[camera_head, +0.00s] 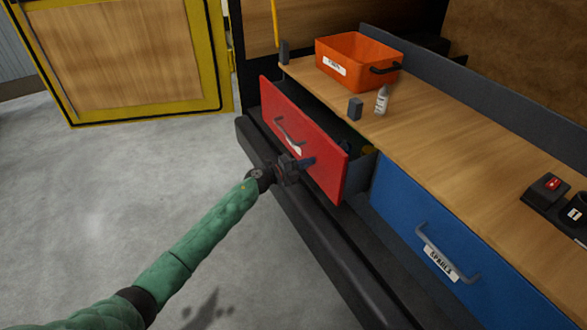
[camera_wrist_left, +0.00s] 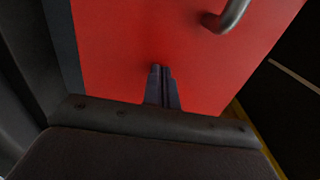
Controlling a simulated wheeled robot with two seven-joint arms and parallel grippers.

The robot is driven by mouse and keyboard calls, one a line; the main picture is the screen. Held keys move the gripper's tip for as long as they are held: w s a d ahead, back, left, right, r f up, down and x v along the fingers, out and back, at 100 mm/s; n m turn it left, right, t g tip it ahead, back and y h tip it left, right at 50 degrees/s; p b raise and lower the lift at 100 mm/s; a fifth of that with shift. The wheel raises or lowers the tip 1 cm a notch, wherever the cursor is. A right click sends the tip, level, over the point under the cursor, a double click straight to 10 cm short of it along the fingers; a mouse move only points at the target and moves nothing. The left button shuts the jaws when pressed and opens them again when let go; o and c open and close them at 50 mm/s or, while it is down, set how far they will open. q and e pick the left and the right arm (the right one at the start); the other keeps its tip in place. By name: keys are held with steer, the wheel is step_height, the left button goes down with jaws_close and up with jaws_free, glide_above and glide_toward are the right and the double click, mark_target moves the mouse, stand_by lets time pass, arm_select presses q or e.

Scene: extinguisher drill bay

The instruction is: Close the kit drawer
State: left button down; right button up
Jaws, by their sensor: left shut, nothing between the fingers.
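The kit drawer has a red front (camera_head: 300,140) and is pulled out from the bench in the head view. Its grey handle (camera_head: 289,134) and a pale label show on the front, and part of its dark inside shows behind. My left gripper (camera_head: 308,162) is shut and empty, in front of the lower right part of the red front. In the left wrist view the shut fingers (camera_wrist_left: 162,86) point at the red front (camera_wrist_left: 130,40), below and left of the handle (camera_wrist_left: 228,14). I cannot tell whether the fingertips touch it. My right gripper is not in view.
A blue drawer (camera_head: 470,255) labelled SPARES is shut at the right. The wooden bench top (camera_head: 440,150) holds an orange bin (camera_head: 345,62), a small bottle (camera_head: 381,100) and a dark block (camera_head: 355,109). A dark ledge runs below the drawers. Grey floor (camera_head: 120,180) is clear at left.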

arm_select(q)
steer(key=b+x, duration=0.1)
steer(key=x, duration=0.8)
steer(key=shift+w+d, duration=0.15)
steer(key=shift+d, duration=0.1)
steer(key=shift+w+d+b, duration=0.3)
steer(key=shift+w+d, duration=0.05)
steer(key=shift+d, duration=0.15)
steer(key=shift+d+r, duration=0.1)
steer(key=shift+r, duration=0.05)
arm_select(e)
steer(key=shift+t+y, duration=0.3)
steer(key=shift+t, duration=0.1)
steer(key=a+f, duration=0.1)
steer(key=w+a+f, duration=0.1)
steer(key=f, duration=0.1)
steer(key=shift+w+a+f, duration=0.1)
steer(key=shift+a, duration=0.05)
arm_select(q)
steer(key=shift+w+r, duration=0.1)
steer(key=shift+r, duration=0.1)
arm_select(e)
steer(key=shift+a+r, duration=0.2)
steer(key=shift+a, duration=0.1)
